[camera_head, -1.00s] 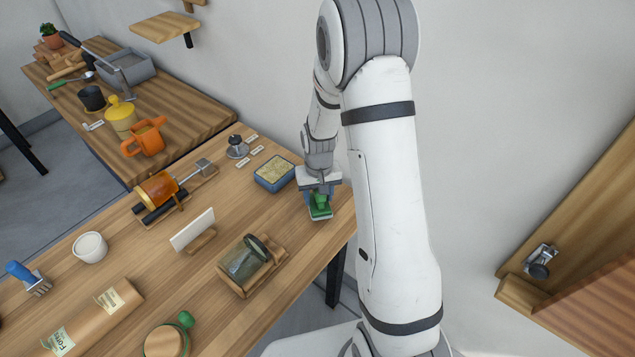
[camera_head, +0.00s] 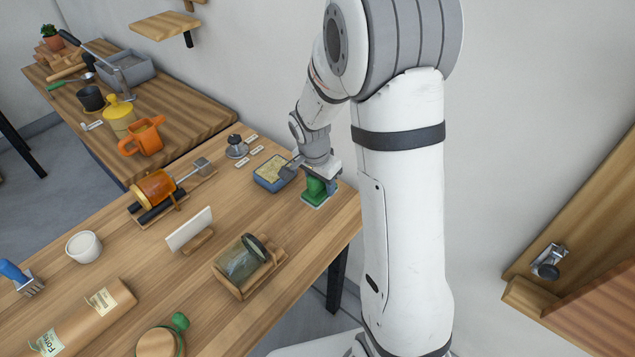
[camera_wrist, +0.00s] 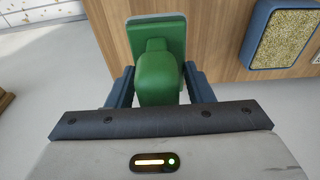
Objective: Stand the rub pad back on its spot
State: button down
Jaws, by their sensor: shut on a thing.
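The rub pad is a green block with a rounded green handle and a thin pale grey layer. It shows at the table's right end in the head view (camera_head: 316,191) and at top centre in the wrist view (camera_wrist: 158,35). My gripper (camera_head: 318,184) is shut on its green handle; in the wrist view the blue-grey fingers (camera_wrist: 160,85) lie on either side of it. The pad is close to the tabletop, pale side down in the head view. I cannot tell whether it touches the wood. No marked spot can be made out beneath it.
A blue tray with a grainy yellowish filling (camera_head: 273,174) stands just left of the gripper. A glass jar on a wooden cradle (camera_head: 244,266), a white card on a stand (camera_head: 190,230) and an amber roller (camera_head: 155,188) are farther left. The table's right edge is close.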

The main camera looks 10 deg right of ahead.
jog(key=shift+f+b, duration=0.2)
jog(key=shift+b, duration=0.35)
notch_tip(320, 180, down, 6)
jog(key=b, duration=0.5)
jog(key=shift+r, duration=0.15)
jog(key=shift+b, duration=0.4)
jog(key=shift+f+b, duration=0.95)
jog(key=shift+b, duration=0.05)
dwell(0.4)
jog(key=c, duration=0.6)
grip_release()
